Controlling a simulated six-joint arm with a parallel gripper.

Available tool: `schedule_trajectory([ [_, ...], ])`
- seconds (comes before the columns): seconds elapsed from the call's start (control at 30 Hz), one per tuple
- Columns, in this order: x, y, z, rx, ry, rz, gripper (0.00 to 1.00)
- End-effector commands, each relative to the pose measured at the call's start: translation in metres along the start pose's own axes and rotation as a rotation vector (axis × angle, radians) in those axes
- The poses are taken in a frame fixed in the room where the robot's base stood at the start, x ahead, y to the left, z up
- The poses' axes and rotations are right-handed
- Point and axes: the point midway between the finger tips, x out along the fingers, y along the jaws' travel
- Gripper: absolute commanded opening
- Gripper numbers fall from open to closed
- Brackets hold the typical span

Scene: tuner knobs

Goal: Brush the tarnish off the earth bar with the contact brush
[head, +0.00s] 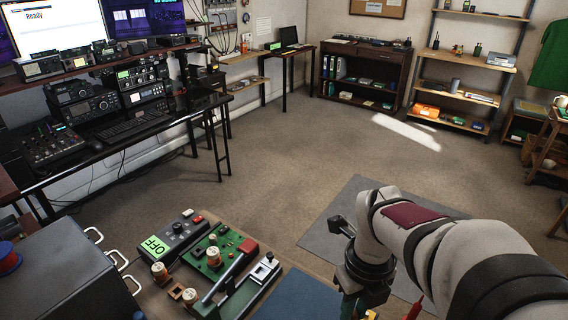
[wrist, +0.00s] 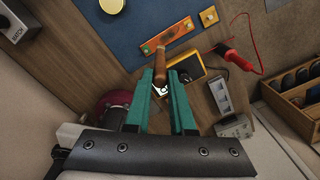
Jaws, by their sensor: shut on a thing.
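My gripper (wrist: 162,76) has two teal fingers, shut on the contact brush (wrist: 184,62). The earth bar (wrist: 157,46), an orange copper strip, lies just beyond the fingertips at the edge of a blue mat (wrist: 122,35). A dark greenish patch shows on its middle. In the head view my gripper (head: 349,302) is low in the picture; brush and bar are hidden there.
A yellow-edged meter (wrist: 189,69) lies close to the brush, with a red probe (wrist: 238,60) and lead at right. A wooden crate (wrist: 295,102) stands further right. A green board with knobs (head: 226,258) and a grey case (head: 62,281) are at left in the head view.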

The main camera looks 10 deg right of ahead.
Motion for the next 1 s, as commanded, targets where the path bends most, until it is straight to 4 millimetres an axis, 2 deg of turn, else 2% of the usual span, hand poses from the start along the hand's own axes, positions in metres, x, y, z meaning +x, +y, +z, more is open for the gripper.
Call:
schedule_trajectory([
  [0.37, 0.018, 0.0, 0.0, 0.0, 0.002, 0.001, 0.0],
  [0.93, 0.07, 0.0, 0.0, -0.001, 0.002, 0.001, 0.0],
  [1.0, 0.083, 0.0, 0.0, 0.0, 0.004, 0.002, 0.0],
])
